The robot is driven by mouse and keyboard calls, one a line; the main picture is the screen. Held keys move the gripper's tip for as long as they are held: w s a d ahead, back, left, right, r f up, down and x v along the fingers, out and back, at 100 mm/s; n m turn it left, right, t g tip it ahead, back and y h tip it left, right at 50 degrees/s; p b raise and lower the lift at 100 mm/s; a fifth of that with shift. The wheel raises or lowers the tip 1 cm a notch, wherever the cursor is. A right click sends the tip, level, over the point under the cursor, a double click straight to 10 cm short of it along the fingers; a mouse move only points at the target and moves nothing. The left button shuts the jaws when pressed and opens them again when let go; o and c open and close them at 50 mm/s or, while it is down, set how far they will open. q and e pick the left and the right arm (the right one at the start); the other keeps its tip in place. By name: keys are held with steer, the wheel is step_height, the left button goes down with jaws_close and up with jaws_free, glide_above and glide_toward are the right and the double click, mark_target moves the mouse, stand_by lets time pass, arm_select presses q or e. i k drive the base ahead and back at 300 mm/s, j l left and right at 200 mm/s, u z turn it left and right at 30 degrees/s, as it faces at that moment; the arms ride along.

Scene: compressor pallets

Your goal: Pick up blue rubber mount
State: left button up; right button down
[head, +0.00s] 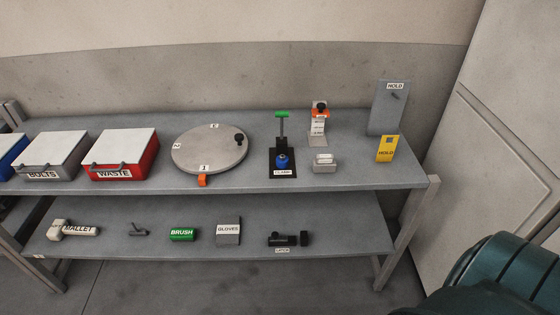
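A small blue round part (282,160), which looks like the blue rubber mount, sits in a black clamp fixture (290,148) on the upper shelf of the grey bench. The fixture has an upright post with a green handle (281,114) on top and a white label at its front. I cannot tell from here whether the clamp presses on the blue part. Neither of my grippers is in view.
Left of the fixture are a round turntable (209,148), a red WASTE bin (126,168) and a BOLTS bin (46,157). A small grey block (324,163) sits close on its right. A dark teal ribbed body (510,267) fills the lower right corner.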

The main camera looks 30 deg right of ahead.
mark_target(282, 160)
steer(key=i+j, duration=0.15)
steer(key=i, duration=0.3)
steer(key=i+j, duration=0.2)
steer(key=i, duration=0.25)
steer(key=z, duration=2.7)
